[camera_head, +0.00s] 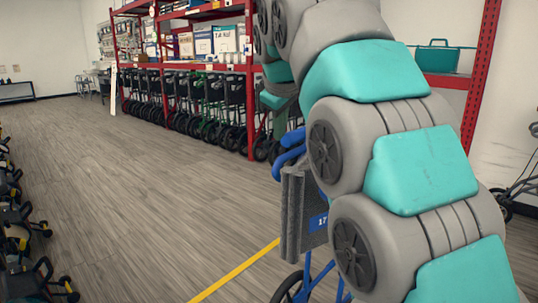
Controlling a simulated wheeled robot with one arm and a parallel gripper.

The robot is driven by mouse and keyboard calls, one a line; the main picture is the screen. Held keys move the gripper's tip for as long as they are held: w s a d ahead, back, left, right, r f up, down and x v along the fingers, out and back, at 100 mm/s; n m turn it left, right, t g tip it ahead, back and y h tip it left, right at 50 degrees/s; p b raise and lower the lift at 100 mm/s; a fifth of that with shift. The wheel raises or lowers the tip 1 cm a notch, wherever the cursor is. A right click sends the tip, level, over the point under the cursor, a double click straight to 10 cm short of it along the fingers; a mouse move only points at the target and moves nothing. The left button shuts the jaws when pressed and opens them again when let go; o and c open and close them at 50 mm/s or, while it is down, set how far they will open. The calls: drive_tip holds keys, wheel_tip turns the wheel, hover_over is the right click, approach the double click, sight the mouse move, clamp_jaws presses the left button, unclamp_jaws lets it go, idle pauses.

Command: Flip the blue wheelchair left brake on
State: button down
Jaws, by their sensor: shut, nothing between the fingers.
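The blue wheelchair (295,215) stands right of the lower middle, partly behind my arm. Its blue handles or armrest parts, a folded grey fabric panel, a blue label reading 17 (318,221), some blue frame tubes and part of a dark wheel show. The rest of it is covered by my arm or cut off by the bottom edge. I cannot make out the left brake or its position. My grey and teal arm fills the right side of the view, reaching up past the top edge and bending back down behind.
A red shelf rack (250,80) holds boxes above, with a row of folded walkers or wheelchairs (205,105) beneath. More wheeled walkers (40,275) line the left edge. A yellow floor line (235,272) runs toward the wheelchair. The grey floor (140,190) between is clear.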

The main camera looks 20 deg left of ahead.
drive_tip(key=shift+n+y, duration=0.3)
drive_tip(key=shift+n, duration=0.1)
drive_tip(key=a, duration=0.1)
drive_tip(key=a+r, duration=0.2)
drive_tip(key=shift+s+a, duration=0.3)
drive_tip(key=shift+s, duration=0.05)
drive_tip(key=w+f, duration=0.7)
drive_tip(key=f, duration=0.4)
drive_tip(key=shift+a, duration=0.25)
